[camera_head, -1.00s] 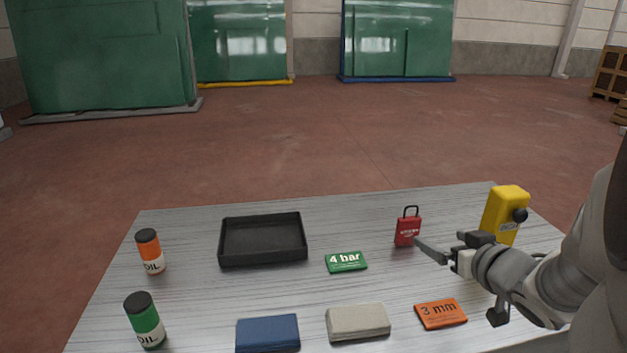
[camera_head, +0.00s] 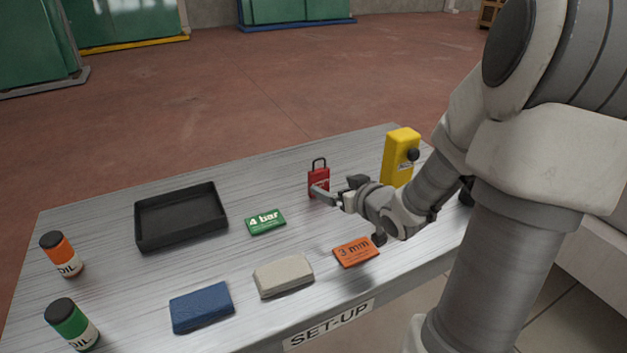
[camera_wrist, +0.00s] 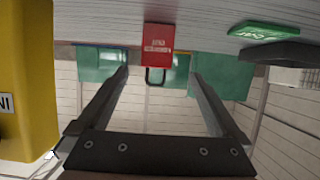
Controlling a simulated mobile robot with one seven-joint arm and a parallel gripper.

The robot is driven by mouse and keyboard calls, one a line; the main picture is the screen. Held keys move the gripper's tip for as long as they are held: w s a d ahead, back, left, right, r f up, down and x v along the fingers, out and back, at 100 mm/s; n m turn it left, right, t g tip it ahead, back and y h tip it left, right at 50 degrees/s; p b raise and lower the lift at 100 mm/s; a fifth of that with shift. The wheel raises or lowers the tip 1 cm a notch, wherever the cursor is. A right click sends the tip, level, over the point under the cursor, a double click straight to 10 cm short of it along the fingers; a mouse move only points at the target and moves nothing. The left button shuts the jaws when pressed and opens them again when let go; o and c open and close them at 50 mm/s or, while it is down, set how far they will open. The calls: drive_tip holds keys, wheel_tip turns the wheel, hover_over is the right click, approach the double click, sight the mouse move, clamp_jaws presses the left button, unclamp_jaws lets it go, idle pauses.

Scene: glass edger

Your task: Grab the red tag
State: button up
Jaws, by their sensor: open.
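The red tag (camera_head: 318,180), a small red block with a dark loop on top, stands upright on the table (camera_head: 230,265). In the wrist view the red tag (camera_wrist: 157,44) appears upside down, ahead of the fingers and centred between them. My gripper (camera_head: 318,192) is at the tag's near right side in the head view, its fingers partly overlapping the tag there. In the wrist view the two fingers of my gripper (camera_wrist: 158,80) are spread apart with nothing held between them. Whether a finger touches the tag cannot be told.
A yellow box (camera_head: 401,158) stands right of my gripper, and close at left in the wrist view (camera_wrist: 25,80). A green "4 bar" plate (camera_head: 265,222), orange "3 mm" plate (camera_head: 356,252), beige block (camera_head: 284,277), blue block (camera_head: 202,307), black tray (camera_head: 180,217) and two oil bottles (camera_head: 62,254) share the table.

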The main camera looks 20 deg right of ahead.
sight(321, 179)
drive_tip(key=b+x, duration=0.1)
drive_tip(key=x, duration=0.4)
drive_tip(key=shift+w+f, duration=0.2)
drive_tip(key=shift+w, duration=0.05)
drive_tip(key=b+x, duration=0.1)
drive_tip(key=x, duration=0.1)
drive_tip(key=b+x, duration=0.1)
drive_tip(key=x, duration=0.2)
drive_tip(key=shift+s+d+f, duration=0.1)
drive_tip(key=shift+d+f, duration=0.1)
drive_tip(key=shift+d, duration=0.05)
drive_tip(key=shift+c, duration=0.3)
drive_tip(key=shift+r, duration=0.1)
drive_tip(key=c, duration=1.3)
